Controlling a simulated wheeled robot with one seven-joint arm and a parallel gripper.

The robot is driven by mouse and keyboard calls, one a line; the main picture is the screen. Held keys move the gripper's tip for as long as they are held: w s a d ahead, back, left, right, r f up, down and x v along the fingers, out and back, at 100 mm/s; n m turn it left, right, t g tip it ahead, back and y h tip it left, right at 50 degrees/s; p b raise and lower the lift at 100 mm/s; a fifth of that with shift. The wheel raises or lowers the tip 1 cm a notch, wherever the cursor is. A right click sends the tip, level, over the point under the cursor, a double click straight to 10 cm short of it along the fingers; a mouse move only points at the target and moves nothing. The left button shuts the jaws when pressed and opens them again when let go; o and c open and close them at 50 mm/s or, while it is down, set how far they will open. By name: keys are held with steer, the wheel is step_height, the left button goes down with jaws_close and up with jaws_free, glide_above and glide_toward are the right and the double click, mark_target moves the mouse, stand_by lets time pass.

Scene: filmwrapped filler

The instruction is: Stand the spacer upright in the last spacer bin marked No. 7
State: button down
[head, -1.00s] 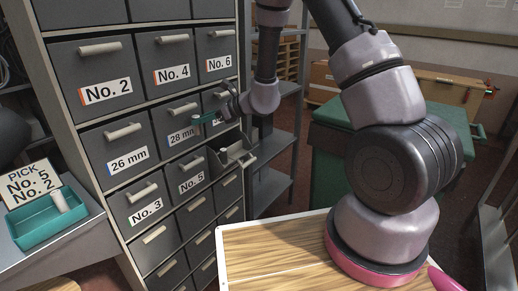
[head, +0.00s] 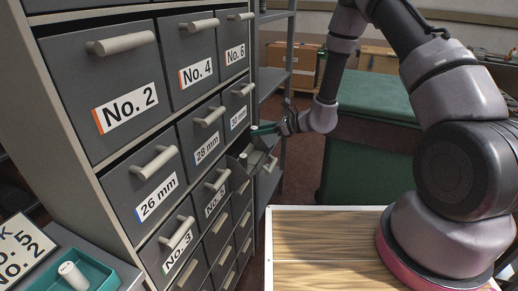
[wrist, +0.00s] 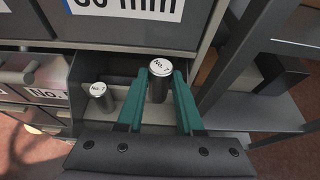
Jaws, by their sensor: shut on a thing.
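My gripper (wrist: 160,78) has green fingers shut on a dark cylindrical spacer (wrist: 159,90) with a white top, partly readable as "No.". The spacer looks roughly upright, over the right part of a pulled-out dark bin (wrist: 75,72). I cannot tell whether its base touches the bin floor. A second similar spacer (wrist: 98,101) stands in the bin at the left, apart from the held one. In the head view my gripper (head: 266,130) is at the open bin (head: 252,166); the held spacer is not clear there. The open bin's own label is not visible.
The cabinet has closed drawers above, left and below, including No. 5 (head: 215,201) and 30 mm (head: 238,118). Grey shelving (head: 272,70) stands close on the right. A teal tray (head: 105,278) holds another spacer (head: 73,275). A wooden top (head: 320,240) lies in front.

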mark_target(250, 147)
steer(key=shift+f, duration=3.05)
steer(key=shift+f, duration=0.1)
steer(key=c, duration=0.5)
jaws_free()
steer(key=shift+c, duration=0.2)
